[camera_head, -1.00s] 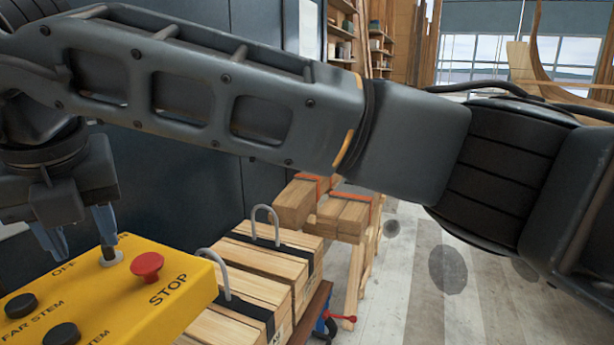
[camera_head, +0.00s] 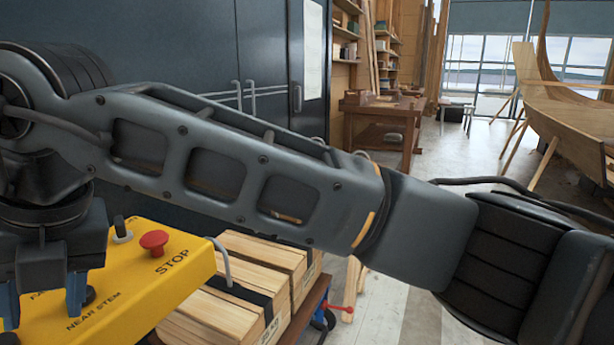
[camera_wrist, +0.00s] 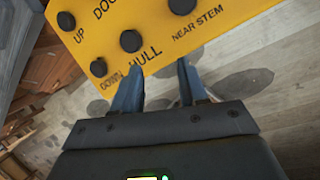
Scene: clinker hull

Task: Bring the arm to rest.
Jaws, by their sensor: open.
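My gripper (camera_head: 42,298) is at the lower left of the head view, in front of a yellow control box (camera_head: 150,285). In the wrist view my gripper (camera_wrist: 160,82) has its two blue fingers apart, with nothing between them. The yellow box (camera_wrist: 225,22) fills the top of that view, with black buttons marked UP, DOWN, HULL and NEAR STEM. The fingertips overlap the box's lower edge in the picture; I cannot tell whether they touch it. A red STOP button (camera_head: 154,241) and a toggle switch (camera_head: 122,230) stand on the box. My arm stretches across the head view.
Strapped timber stacks (camera_head: 240,300) lie on a cart beside the box. A dark cabinet (camera_head: 200,50) stands behind my arm. A workbench (camera_head: 385,125) and a wooden hull (camera_head: 570,110) stand farther back. Bare floor (camera_head: 440,150) shows between them.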

